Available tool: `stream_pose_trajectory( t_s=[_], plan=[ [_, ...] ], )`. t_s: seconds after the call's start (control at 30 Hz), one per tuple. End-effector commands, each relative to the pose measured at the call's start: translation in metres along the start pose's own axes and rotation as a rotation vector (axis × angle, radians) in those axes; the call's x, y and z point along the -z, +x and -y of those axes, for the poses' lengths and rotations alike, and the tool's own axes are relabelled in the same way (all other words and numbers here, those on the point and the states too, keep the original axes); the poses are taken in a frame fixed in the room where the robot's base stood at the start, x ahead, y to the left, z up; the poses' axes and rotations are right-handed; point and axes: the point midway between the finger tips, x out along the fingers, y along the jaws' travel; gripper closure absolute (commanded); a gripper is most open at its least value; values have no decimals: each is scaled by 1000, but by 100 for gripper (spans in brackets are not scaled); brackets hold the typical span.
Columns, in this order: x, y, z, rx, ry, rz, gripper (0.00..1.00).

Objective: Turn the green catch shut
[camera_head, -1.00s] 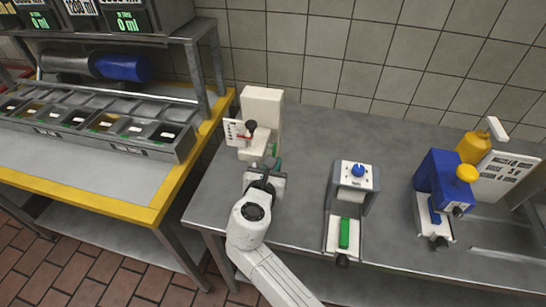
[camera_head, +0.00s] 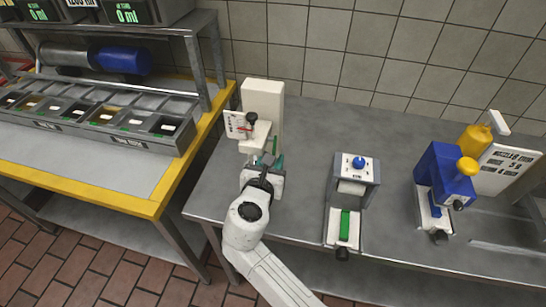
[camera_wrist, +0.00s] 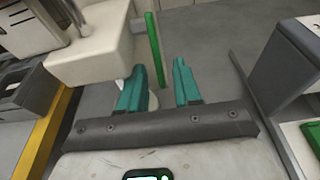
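The green catch (camera_wrist: 155,50) is a thin green rod in the wrist view, standing upright in the picture beside the white machine's block (camera_wrist: 95,48). In the head view only a small green piece (camera_head: 274,146) of it shows at the front of the white machine (camera_head: 263,100). My gripper (camera_wrist: 160,75) has two teal fingers, spread apart with an empty gap between them. The rod lies just beyond the fingertips, in line with the gap. I cannot tell whether a finger touches it. In the head view my gripper (camera_head: 270,160) is right in front of the machine and partly hides its lower part.
A grey-and-white device with a blue knob (camera_head: 359,162) and a green bar (camera_head: 344,225) stands to the right. A blue machine (camera_head: 442,175) stands further right. The ingredient rack (camera_head: 150,140) on the yellow-edged table is at the left. The grey counter (camera_head: 310,150) between the devices is clear.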

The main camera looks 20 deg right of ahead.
Motion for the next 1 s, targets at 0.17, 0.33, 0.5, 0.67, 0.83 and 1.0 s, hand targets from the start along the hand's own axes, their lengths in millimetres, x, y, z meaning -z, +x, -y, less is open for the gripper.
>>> stream_pose_trajectory(
  t_s=[0.17, 0.33, 0.5, 0.67, 0.83, 1.0],
  plan=[
    [1, -36, 0, -4, 0, 0, 67],
    [1, -66, 0, -4, 0, -1, 67],
    [1, -83, 0, -1, 0, -1, 67],
    [0, -88, 0, -1, 0, 0, 67],
    [0, -88, 0, -1, 0, 0, 67],
    [9, -88, 6, 2, -3, 21, 67]
  ],
)
